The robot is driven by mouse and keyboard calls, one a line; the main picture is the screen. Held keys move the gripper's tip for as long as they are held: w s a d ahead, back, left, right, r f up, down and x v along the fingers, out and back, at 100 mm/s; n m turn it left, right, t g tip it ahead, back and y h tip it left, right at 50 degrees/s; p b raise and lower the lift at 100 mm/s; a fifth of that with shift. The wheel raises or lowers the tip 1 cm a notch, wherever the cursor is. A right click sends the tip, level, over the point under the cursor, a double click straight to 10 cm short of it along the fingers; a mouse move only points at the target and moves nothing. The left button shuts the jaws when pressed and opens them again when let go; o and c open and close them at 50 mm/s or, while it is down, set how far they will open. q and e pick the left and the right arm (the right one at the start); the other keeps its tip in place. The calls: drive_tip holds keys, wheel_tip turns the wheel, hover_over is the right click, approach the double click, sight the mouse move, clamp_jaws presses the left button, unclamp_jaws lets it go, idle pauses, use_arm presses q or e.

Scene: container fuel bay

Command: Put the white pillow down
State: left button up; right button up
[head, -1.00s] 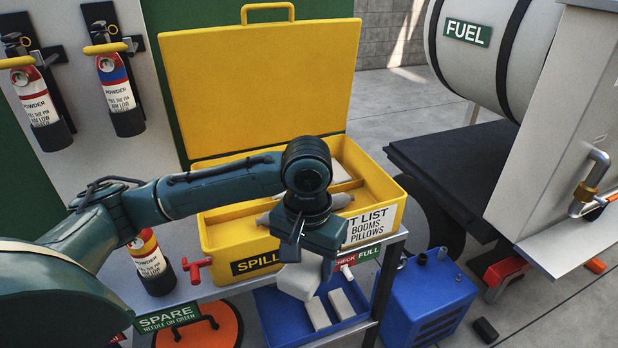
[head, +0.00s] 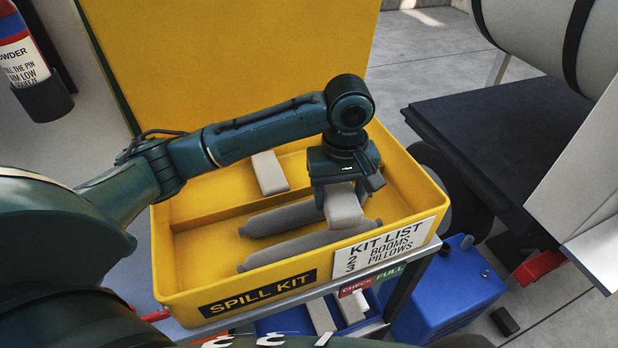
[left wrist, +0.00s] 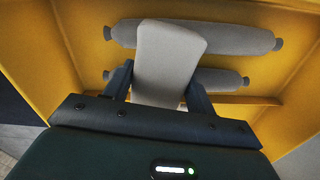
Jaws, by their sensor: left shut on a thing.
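My left gripper (head: 338,192) is shut on a white pillow (head: 343,207), which hangs over the right part of the open yellow spill kit box (head: 190,297). In the left wrist view the pillow (left wrist: 166,62) stands out between the fingers, above two grey booms (left wrist: 232,38). In the head view the booms (head: 300,247) lie in the front part of the box; the pillow partly hides them. I cannot tell whether the pillow touches them. Another white pillow (head: 269,173) lies at the back of the box. My right gripper is not seen.
A yellow divider (head: 210,212) runs along the box. The kit list label (head: 388,245) is on its front. Below is a blue tray (head: 290,322) with more white pillows (head: 321,318). A blue container (head: 440,300) stands right, and the raised lid (head: 240,60) behind.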

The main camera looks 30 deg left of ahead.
use_arm(q)
drive_tip(key=shift+w+d+f+n, duration=0.2)
drive_tip(key=shift+w+f+n, duration=0.15)
drive_tip(key=shift+f, duration=0.1)
drive_tip(key=shift+w+d+f+n, duration=0.15)
drive_tip(key=shift+w+f+n, duration=0.05)
drive_tip(key=shift+f+n, duration=0.2)
drive_tip(key=shift+w+a+f+n+b, duration=0.1)
drive_tip(key=shift+w+f+n+b, duration=0.05)
drive_tip(key=shift+w+n+b, duration=0.15)
drive_tip(key=w+a, duration=0.3)
drive_tip(key=a, duration=0.1)
drive_tip(key=w+a+f, duration=0.1)
drive_tip(key=w+a, duration=0.7)
drive_tip(key=a, duration=0.1)
drive_tip(key=shift+w+f, duration=0.2)
drive_tip(key=shift+w, duration=0.05)
drive_tip(key=shift+f+b, duration=0.4)
drive_tip(key=shift+f, duration=2.3)
drive_tip(key=shift+f, duration=0.1)
drive_tip(key=o, duration=1)
